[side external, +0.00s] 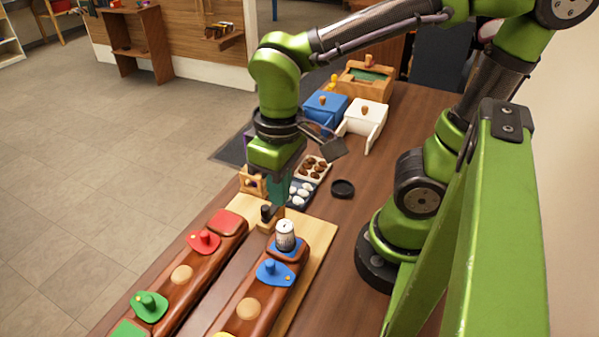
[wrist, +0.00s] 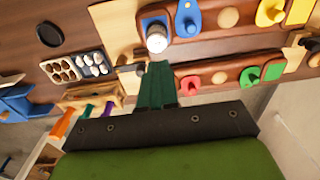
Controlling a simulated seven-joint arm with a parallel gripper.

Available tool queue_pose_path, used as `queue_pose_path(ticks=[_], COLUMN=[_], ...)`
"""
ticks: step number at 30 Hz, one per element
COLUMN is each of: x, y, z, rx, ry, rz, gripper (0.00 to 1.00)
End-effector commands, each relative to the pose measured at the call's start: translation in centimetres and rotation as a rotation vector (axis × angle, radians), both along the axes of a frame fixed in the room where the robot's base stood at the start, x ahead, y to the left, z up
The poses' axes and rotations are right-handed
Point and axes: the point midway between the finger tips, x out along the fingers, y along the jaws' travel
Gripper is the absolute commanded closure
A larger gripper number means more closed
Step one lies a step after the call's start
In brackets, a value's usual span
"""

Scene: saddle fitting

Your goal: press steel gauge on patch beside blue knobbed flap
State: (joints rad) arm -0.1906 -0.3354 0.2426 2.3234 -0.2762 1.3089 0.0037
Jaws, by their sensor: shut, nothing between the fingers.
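The steel gauge (side external: 285,233) is a small silver cylinder with a dark band. It stands upright on the blue patch (side external: 296,250) at the end of the right-hand brown saddle block. The blue knobbed flap (side external: 275,273) lies just beside that patch. In the wrist view the gauge (wrist: 156,38), blue patch (wrist: 146,23) and blue flap (wrist: 188,18) show at top centre. My gripper (side external: 279,205) is shut and empty, with its green fingers behind the gauge in the side view and apart from it. The fingertips (wrist: 156,64) also show in the wrist view, below the gauge.
The left-hand block carries a red patch (side external: 229,222), a red flap (side external: 204,241) and a green flap (side external: 149,307). A small wooden piece with a black knob (side external: 266,214) stands near the fingers. Trays of brown and white pieces (side external: 301,193) and a black dish (side external: 343,189) lie behind.

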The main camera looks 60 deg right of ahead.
Motion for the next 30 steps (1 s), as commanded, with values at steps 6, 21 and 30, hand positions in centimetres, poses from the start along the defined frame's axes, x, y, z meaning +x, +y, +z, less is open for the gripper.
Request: queue_pose_path(ticks=[6, 21, 30], x=[2.8, 3.4, 3.4], y=[-3.0, -7.5, -7.5], z=[2.3, 6.0, 6.0], rx=[0.165, 0.279, 0.279], ry=[-0.293, -0.556, -0.554], rz=[-0.152, -0.355, -0.353], gripper=[1.0, 1.0, 1.0])
